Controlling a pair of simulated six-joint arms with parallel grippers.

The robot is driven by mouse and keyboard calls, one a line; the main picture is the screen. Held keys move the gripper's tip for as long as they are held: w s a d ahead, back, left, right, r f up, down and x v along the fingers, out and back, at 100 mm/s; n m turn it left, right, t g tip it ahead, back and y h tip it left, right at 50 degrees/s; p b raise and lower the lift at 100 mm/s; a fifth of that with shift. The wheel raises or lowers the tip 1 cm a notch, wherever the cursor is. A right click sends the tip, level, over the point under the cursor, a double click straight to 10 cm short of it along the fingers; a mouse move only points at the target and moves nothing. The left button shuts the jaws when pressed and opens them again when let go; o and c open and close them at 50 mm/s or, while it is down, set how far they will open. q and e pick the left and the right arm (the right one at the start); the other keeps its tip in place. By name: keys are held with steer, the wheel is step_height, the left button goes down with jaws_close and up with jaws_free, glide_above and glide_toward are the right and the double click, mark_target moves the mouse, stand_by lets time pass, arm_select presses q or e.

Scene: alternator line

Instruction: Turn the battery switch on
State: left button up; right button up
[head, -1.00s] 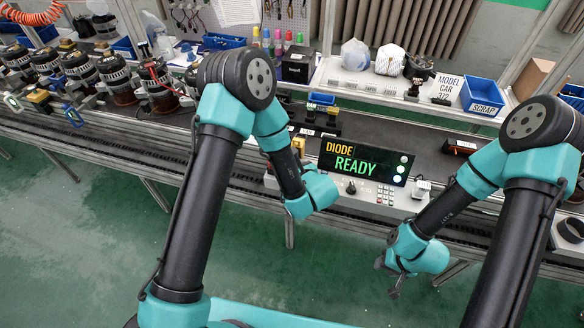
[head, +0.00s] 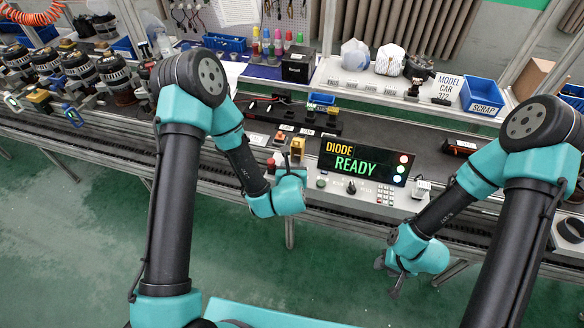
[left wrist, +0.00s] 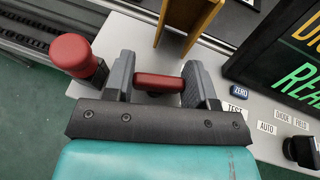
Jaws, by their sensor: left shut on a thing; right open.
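My left gripper (head: 291,163) is over the left end of the grey tester panel (head: 332,192); its jaws also show in the left wrist view (left wrist: 160,85). They are shut on a red bar-shaped handle (left wrist: 159,82), which appears to be the battery switch. The fingers lie on either side of it and hide its base and any markings. The handle lies across the gap between the fingers. My right gripper (head: 390,277) is open and empty, low in front of the line at the right.
A red mushroom button (left wrist: 76,55) stands close left of the left fingers. A yellow bracket (left wrist: 187,22) rises just beyond them. The display (head: 362,162) reads DIODE READY.

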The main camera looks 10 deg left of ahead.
arm_select(q)
steer(key=o, duration=0.7)
steer(key=shift+c, duration=0.2)
steer(key=shift+s, duration=0.1)
